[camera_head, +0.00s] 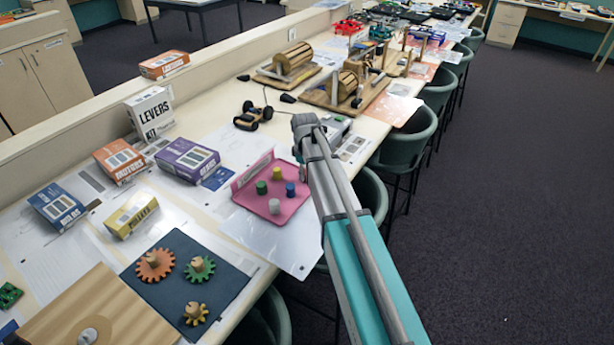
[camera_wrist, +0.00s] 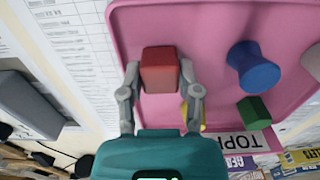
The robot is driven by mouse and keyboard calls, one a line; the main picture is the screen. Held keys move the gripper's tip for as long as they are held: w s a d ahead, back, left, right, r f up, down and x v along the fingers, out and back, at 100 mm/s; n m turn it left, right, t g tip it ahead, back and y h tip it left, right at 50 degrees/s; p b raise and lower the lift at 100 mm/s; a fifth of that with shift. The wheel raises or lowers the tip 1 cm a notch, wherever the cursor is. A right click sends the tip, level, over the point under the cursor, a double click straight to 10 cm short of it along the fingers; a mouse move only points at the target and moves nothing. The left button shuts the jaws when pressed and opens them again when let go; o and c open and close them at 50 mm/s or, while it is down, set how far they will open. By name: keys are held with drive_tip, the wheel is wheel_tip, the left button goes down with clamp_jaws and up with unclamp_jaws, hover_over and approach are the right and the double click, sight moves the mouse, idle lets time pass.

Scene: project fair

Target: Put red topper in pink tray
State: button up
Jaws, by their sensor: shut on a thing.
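The red topper (camera_wrist: 160,62) is a small block with a lighter front face. My gripper (camera_wrist: 160,88) is shut on it, one finger on each side. In the wrist view the topper appears over the pink tray (camera_wrist: 200,22); I cannot tell whether it touches the floor. In the head view the pink tray (camera_head: 249,206) lies on the table, and my arm covers the gripper and red topper there. The tray holds a blue topper (camera_head: 290,189), a green one (camera_head: 261,187), a yellow one (camera_head: 277,173) and a whitish one (camera_head: 274,206).
A purple box (camera_head: 187,160) and other kit boxes stand left of the tray. A dark mat (camera_head: 225,281) with wooden gears lies in front. Green chairs (camera_head: 372,192) line the table's right edge.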

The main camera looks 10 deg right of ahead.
sight(305, 172)
drive_tip(key=shift+f, duration=0.15)
drive_tip(key=o, duration=0.9)
drive_tip(key=shift+r, duration=0.2)
wheel_tip(305, 172, up, 12)
drive_tip(key=p, duration=1.2)
idle(0.7)
